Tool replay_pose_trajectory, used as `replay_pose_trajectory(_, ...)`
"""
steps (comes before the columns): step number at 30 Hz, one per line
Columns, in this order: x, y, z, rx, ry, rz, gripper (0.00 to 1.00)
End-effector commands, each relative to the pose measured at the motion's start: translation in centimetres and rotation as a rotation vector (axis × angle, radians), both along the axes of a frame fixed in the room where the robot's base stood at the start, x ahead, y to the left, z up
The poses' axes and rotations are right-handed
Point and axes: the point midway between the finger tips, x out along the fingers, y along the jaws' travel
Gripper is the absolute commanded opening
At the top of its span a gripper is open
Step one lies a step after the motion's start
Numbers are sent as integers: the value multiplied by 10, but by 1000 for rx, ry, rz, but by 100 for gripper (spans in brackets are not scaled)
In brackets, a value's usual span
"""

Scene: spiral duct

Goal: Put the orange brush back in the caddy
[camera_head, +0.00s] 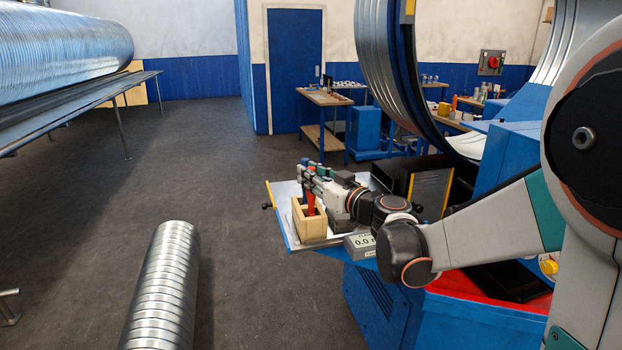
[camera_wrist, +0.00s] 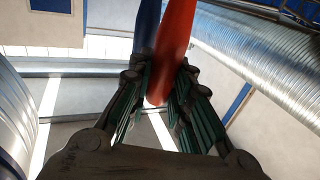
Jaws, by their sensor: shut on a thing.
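The orange brush (camera_head: 311,203) stands roughly upright at the wooden caddy (camera_head: 309,229), with its lower part going behind or inside the caddy's front wall; I cannot tell how deep it sits. My gripper (camera_head: 311,178) reaches in from the right above the caddy and is shut on the brush. In the wrist view, the orange brush (camera_wrist: 174,48) lies between the fingers of my gripper (camera_wrist: 158,100). A blue handle (camera_wrist: 147,25) shows right beside it, partly behind the fingers.
The caddy stands on a light tray (camera_head: 283,190) with a blue edge. A grey display box (camera_head: 361,245) sits to its right, and a dark panel with yellow edging (camera_head: 428,190) behind. A spiral duct (camera_head: 164,285) lies in front left.

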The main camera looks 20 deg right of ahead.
Motion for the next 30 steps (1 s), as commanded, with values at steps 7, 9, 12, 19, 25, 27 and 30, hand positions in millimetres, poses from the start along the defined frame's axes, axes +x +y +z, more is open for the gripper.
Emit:
replay_pose_trajectory(7,0,0,-3,0,0,0,0)
replay_pose_trajectory(9,0,0,-2,0,0,0,32)
replay_pose_trajectory(12,0,0,-1,0,0,0,39)
replay_pose_trajectory(19,0,0,-1,0,0,0,39)
replay_pose_trajectory(25,-10,-5,2,0,0,-1,39)
replay_pose_trajectory(27,-20,-10,3,0,0,-3,39)
replay_pose_trajectory(30,-39,-18,3,0,0,-4,39)
